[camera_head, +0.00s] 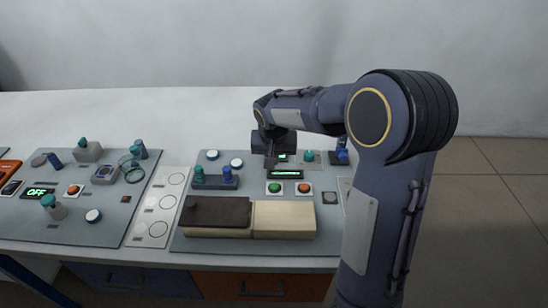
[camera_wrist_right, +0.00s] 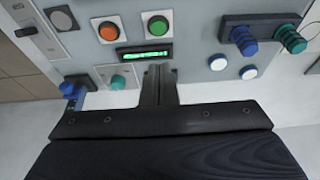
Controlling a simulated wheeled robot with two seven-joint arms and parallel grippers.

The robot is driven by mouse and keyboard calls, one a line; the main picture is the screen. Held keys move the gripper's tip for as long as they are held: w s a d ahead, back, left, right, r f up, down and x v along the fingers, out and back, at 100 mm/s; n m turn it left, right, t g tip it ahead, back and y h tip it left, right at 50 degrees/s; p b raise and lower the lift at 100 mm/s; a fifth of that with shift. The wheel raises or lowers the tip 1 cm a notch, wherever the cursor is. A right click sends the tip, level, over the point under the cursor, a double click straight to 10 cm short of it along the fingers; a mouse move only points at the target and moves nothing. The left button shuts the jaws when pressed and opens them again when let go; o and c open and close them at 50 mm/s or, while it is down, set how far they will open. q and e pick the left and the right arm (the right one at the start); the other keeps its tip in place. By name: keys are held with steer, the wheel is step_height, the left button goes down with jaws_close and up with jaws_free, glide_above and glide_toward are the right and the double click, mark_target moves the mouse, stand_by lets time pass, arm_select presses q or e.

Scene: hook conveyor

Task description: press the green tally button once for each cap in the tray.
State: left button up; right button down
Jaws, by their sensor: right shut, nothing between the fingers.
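The green button (camera_head: 274,188) sits on the right grey panel, below a lit green display (camera_head: 285,174). In the right wrist view the green button (camera_wrist_right: 158,26) and display (camera_wrist_right: 145,54) lie just beyond my fingertips. My right gripper (camera_head: 271,163) is shut and empty, behind the display and apart from the button. A dark rack (camera_head: 203,186) holds a teal piece (camera_head: 198,174) and a blue piece (camera_head: 227,174). I cannot tell whether this rack is the tray or whether these are caps. My left gripper is out of view.
An orange-red button (camera_head: 303,188) is right of the green one. A long dark brown and cream block (camera_head: 284,220) lies along the front. Two white round buttons (camera_head: 237,163) are behind the rack. The left panel (camera_head: 115,210) carries several knobs and an "OFF" display (camera_head: 38,192).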

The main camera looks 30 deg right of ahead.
steer(key=w+a+f+m+t+y+p, duration=0.1)
steer(key=w+a+m+t+y+p, duration=0.15)
steer(key=a+m+y, duration=0.35)
steer(key=d+f+m+t+h, duration=0.1)
steer(key=d+m+t+h, duration=0.1)
steer(key=d+m, duration=0.6)
steer(key=m+t, duration=0.1)
steer(key=m, duration=0.3)
steer(key=shift+s+d+f+m+h, duration=0.15)
steer(key=shift+s+f+m+h, duration=0.15)
steer(key=shift+s+f, duration=0.1)
steer(key=shift+t, duration=0.25)
steer(key=b, duration=0.7)
glide_above(277, 188)
step_height(277, 188, down, 8)
steer(key=shift+r, duration=0.25)
steer(key=shift+f+b, duration=0.6)
